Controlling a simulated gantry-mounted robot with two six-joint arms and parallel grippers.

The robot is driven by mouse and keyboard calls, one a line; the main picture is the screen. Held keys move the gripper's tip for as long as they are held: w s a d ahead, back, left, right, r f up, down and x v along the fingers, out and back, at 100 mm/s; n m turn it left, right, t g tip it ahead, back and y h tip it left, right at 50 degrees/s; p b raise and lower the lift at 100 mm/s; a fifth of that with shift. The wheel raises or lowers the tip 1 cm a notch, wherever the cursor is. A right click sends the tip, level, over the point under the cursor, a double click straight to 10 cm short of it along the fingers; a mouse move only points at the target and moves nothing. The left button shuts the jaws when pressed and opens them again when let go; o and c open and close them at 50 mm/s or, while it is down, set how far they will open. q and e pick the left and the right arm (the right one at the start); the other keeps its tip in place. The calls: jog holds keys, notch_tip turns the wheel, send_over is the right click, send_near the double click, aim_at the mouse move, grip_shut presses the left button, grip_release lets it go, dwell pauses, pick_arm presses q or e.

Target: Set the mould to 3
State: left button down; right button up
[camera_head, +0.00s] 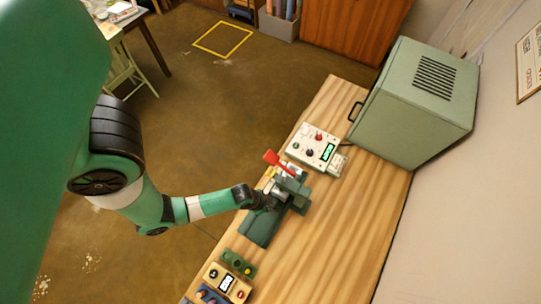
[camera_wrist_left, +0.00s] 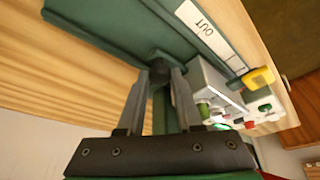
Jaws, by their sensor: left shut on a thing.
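The green press-like device (camera_head: 262,226) sits on the wooden bench, with a red lever (camera_head: 272,157) at its far end. In the left wrist view its green body (camera_wrist_left: 105,22) fills the top, beside a white scale strip marked OUT (camera_wrist_left: 203,27) and a yellow piece (camera_wrist_left: 258,78) at the strip's end. My left gripper (camera_head: 262,200) reaches the device from the left. In the left wrist view the gripper (camera_wrist_left: 160,82) is shut on a dark knob (camera_wrist_left: 160,68) on the green body. No 3 is legible on the scale. My right gripper is not in view.
A white control box (camera_head: 316,148) with knobs and a lit display stands beyond the device. A large green cabinet (camera_head: 415,100) stands behind it. A cream box (camera_head: 226,283) and a green button box (camera_head: 238,262) lie at the near end. The bench's right side is clear.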

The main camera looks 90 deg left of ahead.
pick_arm(q)
jog(key=shift+w+a, duration=0.1)
jog(key=c, duration=0.6)
grip_release()
jog(key=shift+a, duration=0.1)
jog(key=p+v, duration=0.6)
jog(key=v, duration=0.5)
jog(key=shift+r, duration=0.3)
